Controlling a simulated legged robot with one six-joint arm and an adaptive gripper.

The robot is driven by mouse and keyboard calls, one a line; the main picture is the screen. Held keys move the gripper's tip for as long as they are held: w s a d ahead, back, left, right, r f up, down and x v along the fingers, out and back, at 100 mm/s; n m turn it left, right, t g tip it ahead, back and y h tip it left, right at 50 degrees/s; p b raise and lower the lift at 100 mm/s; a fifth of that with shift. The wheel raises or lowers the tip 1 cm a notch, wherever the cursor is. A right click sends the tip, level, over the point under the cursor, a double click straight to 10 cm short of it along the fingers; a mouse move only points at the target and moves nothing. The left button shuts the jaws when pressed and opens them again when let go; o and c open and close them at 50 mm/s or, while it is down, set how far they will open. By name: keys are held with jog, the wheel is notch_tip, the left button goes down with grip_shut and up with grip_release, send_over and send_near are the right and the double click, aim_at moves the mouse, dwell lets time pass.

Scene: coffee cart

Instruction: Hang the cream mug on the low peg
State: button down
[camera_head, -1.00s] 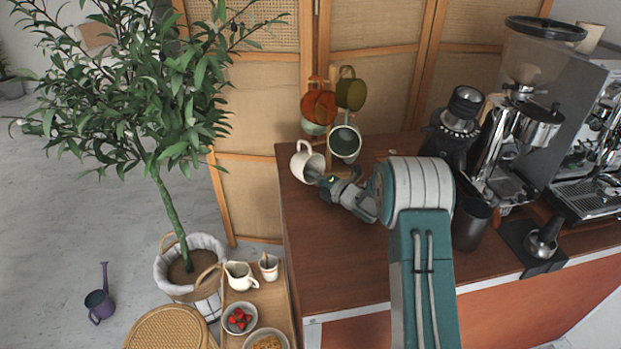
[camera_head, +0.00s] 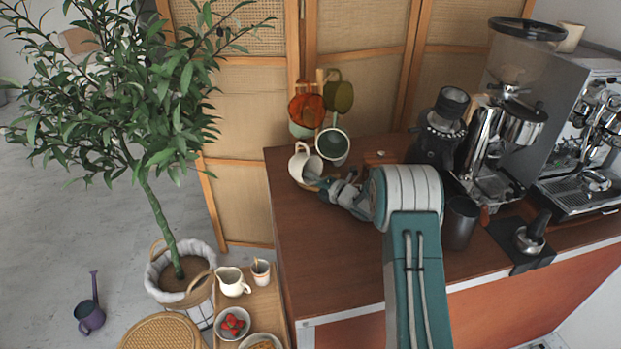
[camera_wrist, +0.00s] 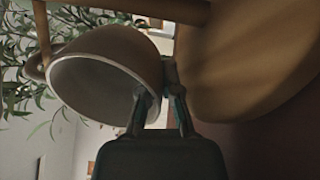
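The cream mug (camera_head: 303,168) is tilted at the left side of the wooden mug rack on the counter. My gripper (camera_head: 322,184) is shut on the wall of the mug near its rim. In the wrist view the mug (camera_wrist: 115,55) opens towards the camera, with one fingertip inside and one outside (camera_wrist: 160,102). The mug's handle (camera_wrist: 33,66) is at the far left there, beside a thin wooden peg (camera_wrist: 43,25). I cannot tell whether the peg passes through the handle. The rack's round base (camera_wrist: 250,65) is close on the right.
On the rack hang an orange mug (camera_head: 306,108), an olive mug (camera_head: 339,95) and a white mug with a dark green inside (camera_head: 333,147). A grinder (camera_head: 438,130) and espresso machine stand to the right. The front of the counter (camera_head: 320,255) is clear.

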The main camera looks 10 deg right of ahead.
jog(key=shift+f, duration=0.15)
jog(key=c, duration=0.7)
grip_release()
jog(key=shift+s+f, duration=0.1)
jog(key=shift+f, duration=0.15)
jog(key=v, duration=0.7)
jog(key=shift+d, duration=0.2)
jog(key=shift+s+d+r, duration=0.15)
jog(key=shift+s+r, duration=0.15)
jog(key=shift+r, duration=0.1)
